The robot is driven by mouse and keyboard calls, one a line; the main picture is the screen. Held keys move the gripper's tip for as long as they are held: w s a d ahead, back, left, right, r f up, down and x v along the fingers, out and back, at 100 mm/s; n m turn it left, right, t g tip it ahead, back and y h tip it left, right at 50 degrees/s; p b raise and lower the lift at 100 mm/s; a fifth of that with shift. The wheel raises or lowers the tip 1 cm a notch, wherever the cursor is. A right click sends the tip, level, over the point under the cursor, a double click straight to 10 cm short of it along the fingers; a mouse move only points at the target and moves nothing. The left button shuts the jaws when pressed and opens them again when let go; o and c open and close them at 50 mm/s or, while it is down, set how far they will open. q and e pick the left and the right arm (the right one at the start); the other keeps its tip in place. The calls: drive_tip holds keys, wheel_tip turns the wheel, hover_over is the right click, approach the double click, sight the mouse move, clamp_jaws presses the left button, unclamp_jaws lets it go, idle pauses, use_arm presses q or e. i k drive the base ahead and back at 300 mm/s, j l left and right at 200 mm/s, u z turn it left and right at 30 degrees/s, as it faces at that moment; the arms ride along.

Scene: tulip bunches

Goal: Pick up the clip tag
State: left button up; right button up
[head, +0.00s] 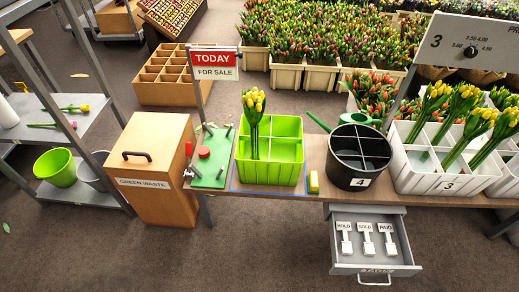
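An open grey drawer (340,258) sticks out below the bench at the lower right. Three white clip tags lie side by side in it: the left one reads HOLD (345,229), the middle one SOLD (365,230) and the right one PAID (386,230). They lie apart from each other, with their labels toward the back of the drawer. Neither of my grippers shows in the head view.
On the bench (316,150) stand a green divided crate (267,174) with yellow tulips (254,107), a black divided bucket (351,176) marked 4, and a white crate (425,184) marked 3. A wooden green-waste bin (152,195) stands left. The floor in front is clear.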

sight(390, 249)
drive_tip(key=z, duration=1.4)
